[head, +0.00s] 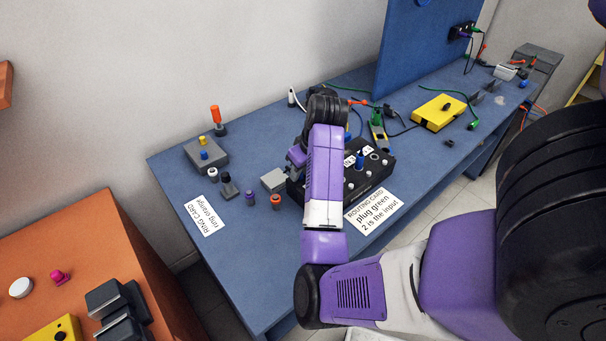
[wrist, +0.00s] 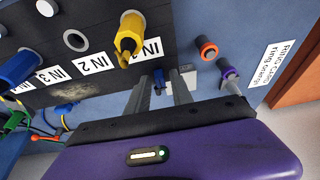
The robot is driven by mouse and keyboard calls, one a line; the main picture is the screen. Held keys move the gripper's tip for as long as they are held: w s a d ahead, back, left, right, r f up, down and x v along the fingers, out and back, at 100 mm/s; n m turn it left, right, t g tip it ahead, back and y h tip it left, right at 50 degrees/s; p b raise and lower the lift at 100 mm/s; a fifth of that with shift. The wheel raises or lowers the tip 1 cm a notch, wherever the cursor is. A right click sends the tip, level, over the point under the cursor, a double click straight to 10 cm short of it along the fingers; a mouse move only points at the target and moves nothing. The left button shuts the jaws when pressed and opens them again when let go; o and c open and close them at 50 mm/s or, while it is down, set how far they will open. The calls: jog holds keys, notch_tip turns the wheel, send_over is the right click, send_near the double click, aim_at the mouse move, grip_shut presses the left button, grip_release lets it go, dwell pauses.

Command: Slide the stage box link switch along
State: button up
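The black stage box (head: 365,178) stands on the blue table, partly hidden behind my arm in the head view. In the wrist view the stage box (wrist: 60,60) shows labels IN 1, IN 2 and IN 3. A yellow plug (wrist: 128,38) is in IN 1, a blue plug (wrist: 20,70) is by IN 3, and the IN 2 socket is empty. My gripper (wrist: 159,78) is open beside the IN 1 end. A small dark blue piece (wrist: 158,82) shows between its fingers; I cannot tell whether it is the link switch or whether they touch it.
Orange (wrist: 208,48) and purple (wrist: 228,72) ringed pieces stand near the gripper. A grey box (head: 274,180) sits beside the stage box. The routing card (head: 373,211) lies in front. A yellow box (head: 438,113), cables and a blue panel (head: 425,50) are farther back.

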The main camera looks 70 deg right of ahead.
jog(key=shift+f, duration=0.1)
jog(key=shift+c, duration=1.1)
grip_shut()
jog(key=shift+p, duration=0.3)
jog(key=shift+s+d+r+p, duration=0.1)
jog(key=shift+s+d+p, duration=0.25)
jog(key=shift+d+p, duration=0.25)
jog(key=shift+s+d+r+p, duration=0.1)
jog(key=shift+s+d+p, duration=0.2)
jog(key=shift+d+p, duration=0.3)
jog(key=shift+o, duration=2.3)
grip_release()
jog(key=shift+s+f, duration=0.1)
jog(key=shift+f, duration=0.05)
jog(key=v, duration=0.7)
jog(key=shift+r+p, duration=0.35)
jog(key=shift+p, duration=0.1)
jog(key=shift+s, duration=0.15)
